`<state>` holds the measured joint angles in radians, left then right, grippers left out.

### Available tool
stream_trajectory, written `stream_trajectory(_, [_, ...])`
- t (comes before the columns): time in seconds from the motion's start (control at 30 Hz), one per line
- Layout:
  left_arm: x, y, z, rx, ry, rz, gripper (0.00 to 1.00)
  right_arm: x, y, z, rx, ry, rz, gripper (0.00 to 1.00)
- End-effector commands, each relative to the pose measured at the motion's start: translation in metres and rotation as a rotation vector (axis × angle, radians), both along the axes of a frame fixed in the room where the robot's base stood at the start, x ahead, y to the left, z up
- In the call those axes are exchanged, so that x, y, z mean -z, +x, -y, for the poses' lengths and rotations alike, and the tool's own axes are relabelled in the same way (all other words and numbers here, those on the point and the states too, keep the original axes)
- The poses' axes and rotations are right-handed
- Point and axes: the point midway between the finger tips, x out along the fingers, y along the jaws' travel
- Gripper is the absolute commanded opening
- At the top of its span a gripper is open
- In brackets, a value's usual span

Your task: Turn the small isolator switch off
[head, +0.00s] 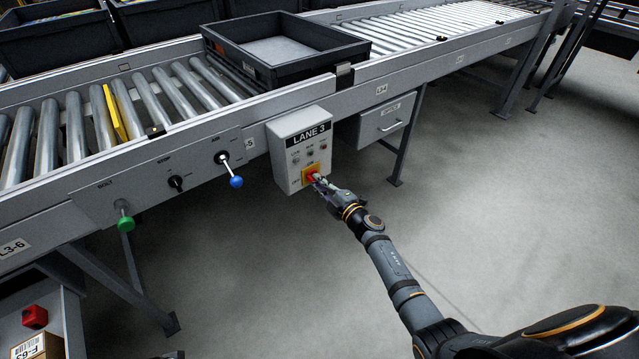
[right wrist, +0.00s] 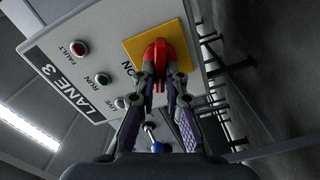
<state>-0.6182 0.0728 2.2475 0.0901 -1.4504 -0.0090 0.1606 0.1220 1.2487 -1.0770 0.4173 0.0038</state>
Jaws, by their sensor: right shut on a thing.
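The isolator switch is a red rotary handle (head: 311,175) on a yellow plate (head: 305,181), low on the front of the grey LANE 3 box (head: 283,160). In the right wrist view the red handle (right wrist: 156,52) stands across the yellow plate (right wrist: 178,36), with the word ON beside its lower left. My right gripper (head: 318,180) reaches the box from the lower right. In the right wrist view its two fingers (right wrist: 158,75) are shut on the red handle, one on each side. The other plate lettering is hard to read. My left gripper is out of view.
The roller conveyor (head: 60,140) runs behind the box and carries a black tray (head: 285,75). Left of the box are a blue-knobbed lever (head: 236,182), a black knob (head: 176,183) and a green knob (head: 126,224). The floor in front is clear.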

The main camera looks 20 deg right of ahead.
Motion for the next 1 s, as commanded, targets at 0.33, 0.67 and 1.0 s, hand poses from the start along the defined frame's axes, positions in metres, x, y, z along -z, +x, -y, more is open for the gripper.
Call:
stream_trajectory(0.33, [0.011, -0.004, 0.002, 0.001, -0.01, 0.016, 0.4, 0.003, 0.0, 0.0, 0.0, -0.249, 0.09, 0.0])
stream_trajectory(0.67, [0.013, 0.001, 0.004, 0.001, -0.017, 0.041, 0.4, 0.004, -0.001, 0.0, -0.001, -0.372, 0.133, 0.0])
stream_trajectory(1.0, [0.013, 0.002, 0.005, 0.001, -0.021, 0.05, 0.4, 0.004, -0.001, -0.001, -0.001, -0.399, 0.143, 0.0])
